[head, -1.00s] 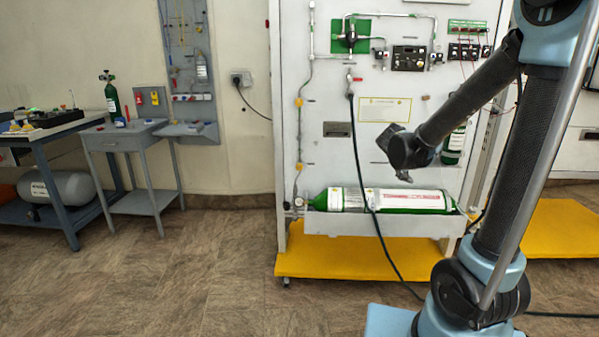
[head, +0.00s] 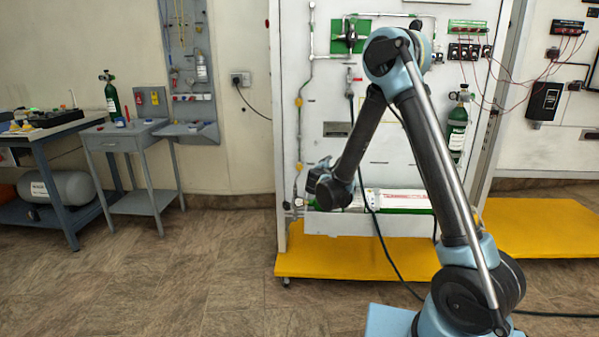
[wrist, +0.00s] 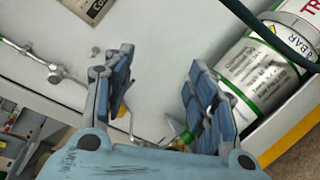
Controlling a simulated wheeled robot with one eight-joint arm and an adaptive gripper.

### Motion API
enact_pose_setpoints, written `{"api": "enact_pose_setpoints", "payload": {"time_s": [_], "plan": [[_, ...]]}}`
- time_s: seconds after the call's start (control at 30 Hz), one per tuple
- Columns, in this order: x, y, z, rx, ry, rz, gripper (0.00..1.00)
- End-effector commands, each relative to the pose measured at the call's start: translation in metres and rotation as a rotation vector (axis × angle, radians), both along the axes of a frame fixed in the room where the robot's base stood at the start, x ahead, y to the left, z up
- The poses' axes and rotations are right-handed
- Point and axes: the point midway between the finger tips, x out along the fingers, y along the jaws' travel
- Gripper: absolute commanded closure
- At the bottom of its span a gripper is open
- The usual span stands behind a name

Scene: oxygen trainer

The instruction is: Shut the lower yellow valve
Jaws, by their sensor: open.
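The lower yellow valve (head: 299,166) is a small yellow handle on the thin vertical pipe at the left side of the white panel. My gripper (head: 318,170) is just to the right of it in the head view, in front of the panel. In the wrist view my gripper (wrist: 160,82) is open, with blue padded fingers apart and nothing held between them. A small yellowish part shows partly behind the left finger there. I cannot tell whether it is the valve.
A green and white cylinder (head: 405,200) lies in a white tray at the panel's foot. A dark hose (head: 372,222) hangs in front of it. Another yellow valve (head: 298,102) sits higher on the pipe. The yellow platform (head: 345,262) juts out below.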

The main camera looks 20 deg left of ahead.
Motion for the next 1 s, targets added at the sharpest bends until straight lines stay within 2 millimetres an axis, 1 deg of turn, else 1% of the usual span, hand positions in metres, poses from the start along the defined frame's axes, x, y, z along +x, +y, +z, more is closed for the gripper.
{"api": "enact_pose_setpoints", "payload": {"time_s": [0.03, 0.2, 0.3, 0.4, 0.5, 0.6, 0.67, 0.77, 0.87, 1.0], "plan": [[-0.004, 0.019, -0.009, -0.029, -0.021, 0.031, 0.48], [-0.020, 0.073, -0.034, -0.131, -0.100, 0.131, 0.48], [-0.031, 0.100, -0.048, -0.184, -0.144, 0.183, 0.48], [-0.042, 0.119, -0.060, -0.227, -0.179, 0.221, 0.48], [-0.049, 0.132, -0.067, -0.254, -0.203, 0.246, 0.48], [-0.052, 0.137, -0.071, -0.268, -0.214, 0.257, 0.48], [-0.051, 0.139, -0.072, -0.272, -0.216, 0.260, 0.48], [-0.044, 0.141, -0.072, -0.272, -0.217, 0.259, 0.48], [-0.031, 0.144, -0.072, -0.272, -0.216, 0.260, 0.48], [-0.008, 0.149, -0.072, -0.271, -0.216, 0.258, 0.48]]}}
